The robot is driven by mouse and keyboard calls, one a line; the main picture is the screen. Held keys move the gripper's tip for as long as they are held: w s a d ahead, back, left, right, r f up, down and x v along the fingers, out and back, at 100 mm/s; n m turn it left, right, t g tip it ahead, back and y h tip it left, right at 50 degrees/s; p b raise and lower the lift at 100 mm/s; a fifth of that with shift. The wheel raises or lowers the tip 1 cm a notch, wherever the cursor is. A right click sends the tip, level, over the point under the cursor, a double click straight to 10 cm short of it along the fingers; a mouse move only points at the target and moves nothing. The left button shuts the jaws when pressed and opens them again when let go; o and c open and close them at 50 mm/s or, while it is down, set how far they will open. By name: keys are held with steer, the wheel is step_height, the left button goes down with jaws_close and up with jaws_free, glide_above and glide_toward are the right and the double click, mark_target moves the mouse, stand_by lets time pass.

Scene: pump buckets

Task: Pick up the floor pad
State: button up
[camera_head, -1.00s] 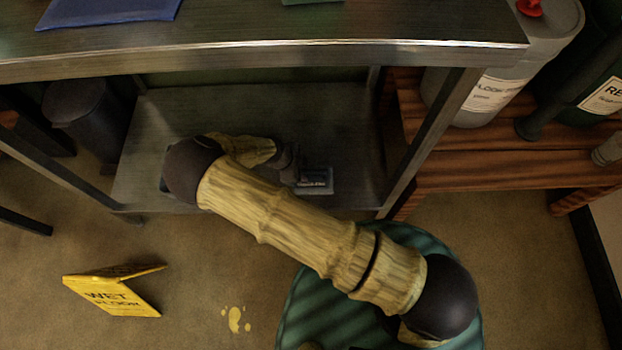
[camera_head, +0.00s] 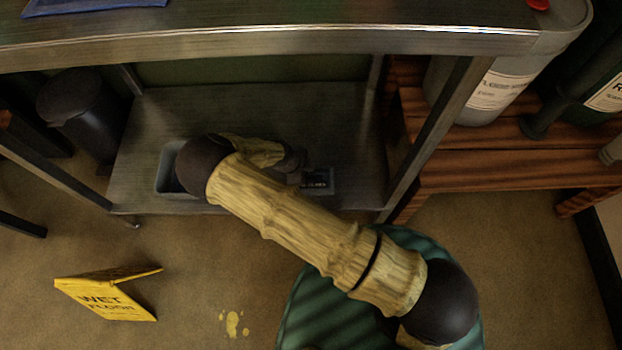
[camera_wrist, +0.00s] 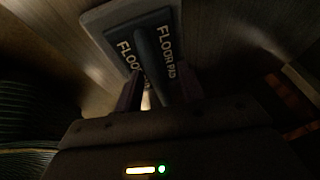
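The floor pad (camera_wrist: 123,34) is a dark block with a raised bar or handle along its middle and "FLOOR" and "PAD" lettering on either side. It has a grey border in the wrist view. In the head view it is the small dark item (camera_head: 318,181) on the lower metal shelf, partly hidden by my arm. My gripper (camera_wrist: 158,92) is at the pad's near end, its two dark fingers apart on either side of the raised bar. A gap shows beside the bar, and I see no clear grip.
The table top edge (camera_head: 270,45) overhangs the lower shelf (camera_head: 240,110), with legs at both sides. A grey tray (camera_head: 166,180) sits on the shelf at left. A yellow wet floor sign (camera_head: 108,292) and a small yellow spill (camera_head: 233,323) are on the floor. Wooden shelving (camera_head: 500,170) stands right.

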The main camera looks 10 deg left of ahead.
steer(key=shift+c, duration=0.4)
jaws_close()
steer(key=shift+r, duration=0.1)
step_height(320, 180, up, 10)
steer(key=p, duration=0.4)
